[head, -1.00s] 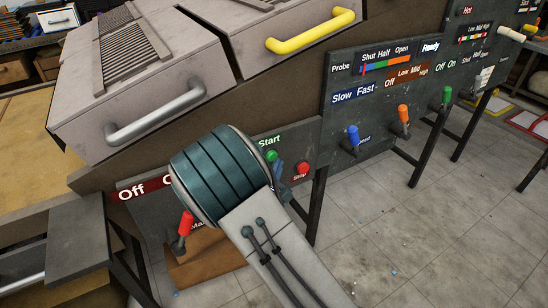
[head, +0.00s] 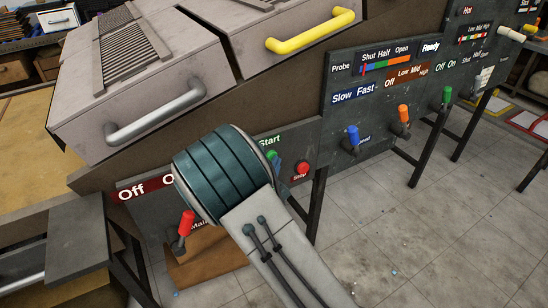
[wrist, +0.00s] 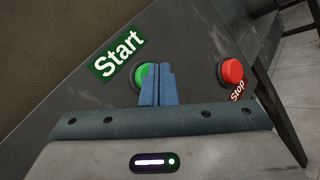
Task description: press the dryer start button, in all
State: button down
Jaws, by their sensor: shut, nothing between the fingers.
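The green start button (head: 271,155) is on the dark panel under the "Start" label, just past my arm in the head view. In the wrist view the green start button (wrist: 144,75) is partly hidden behind the blue fingers of my gripper (wrist: 160,70). The fingers are shut together with nothing between them, and their tips overlap the right part of the button. I cannot tell whether they touch it. In the head view my arm's wrist hides most of the gripper.
A red stop button (wrist: 231,71) is to the right of the start button, on the same panel. A red lever (head: 186,224) stands at the lower left beside an "Off" label. Blue (head: 353,136), orange (head: 403,113) and green (head: 447,97) levers are further right.

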jog(key=shift+w+a, duration=0.1)
jog(key=shift+w, duration=0.1)
jog(key=shift+s, duration=0.1)
dwell(0.4)
jog(key=shift+s+d, duration=0.5)
jog(key=shift+s, duration=0.15)
jog(key=s+d, duration=0.2)
jog(key=s, duration=0.2)
jog(key=shift+s+d, duration=0.1)
jog(key=shift+d, duration=0.3)
dwell(0.6)
